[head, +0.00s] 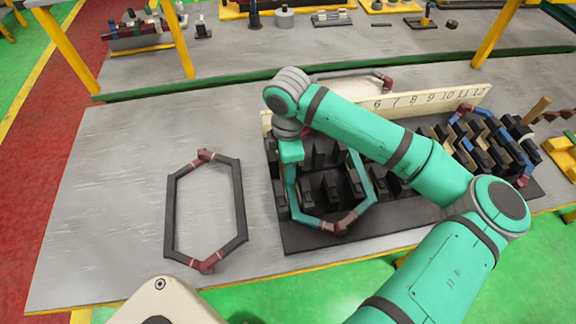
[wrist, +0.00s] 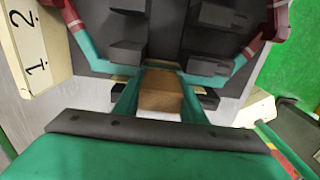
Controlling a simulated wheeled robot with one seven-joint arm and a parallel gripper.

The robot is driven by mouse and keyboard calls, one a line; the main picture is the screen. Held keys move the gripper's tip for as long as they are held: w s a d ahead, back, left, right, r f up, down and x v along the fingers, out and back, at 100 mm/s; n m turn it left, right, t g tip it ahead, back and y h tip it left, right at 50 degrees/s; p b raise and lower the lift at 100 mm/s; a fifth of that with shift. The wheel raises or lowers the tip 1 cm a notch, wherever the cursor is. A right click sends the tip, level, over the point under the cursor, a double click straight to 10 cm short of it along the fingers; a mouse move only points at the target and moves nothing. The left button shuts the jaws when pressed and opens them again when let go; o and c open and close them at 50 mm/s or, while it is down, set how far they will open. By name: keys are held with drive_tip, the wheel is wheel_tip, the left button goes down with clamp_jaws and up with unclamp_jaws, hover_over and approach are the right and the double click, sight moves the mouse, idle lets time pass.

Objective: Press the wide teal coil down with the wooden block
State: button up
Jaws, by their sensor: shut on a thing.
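The wide teal coil (head: 364,168) is a hexagonal ring with maroon end joints, lying over the left end of the dark slotted stator (head: 300,240). In the head view my wrist is above the coil's left side, and the block is hidden.
A dark coil with maroon joints (head: 240,205) lies on the grey table (head: 110,200) to the left. Another coil (head: 385,83) lies behind the numbered board (head: 470,99).

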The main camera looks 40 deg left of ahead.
drive_tip(key=shift+f, duration=0.4)
idle(0.8)
idle(0.4)
drive_tip(key=shift+r, duration=5.8)
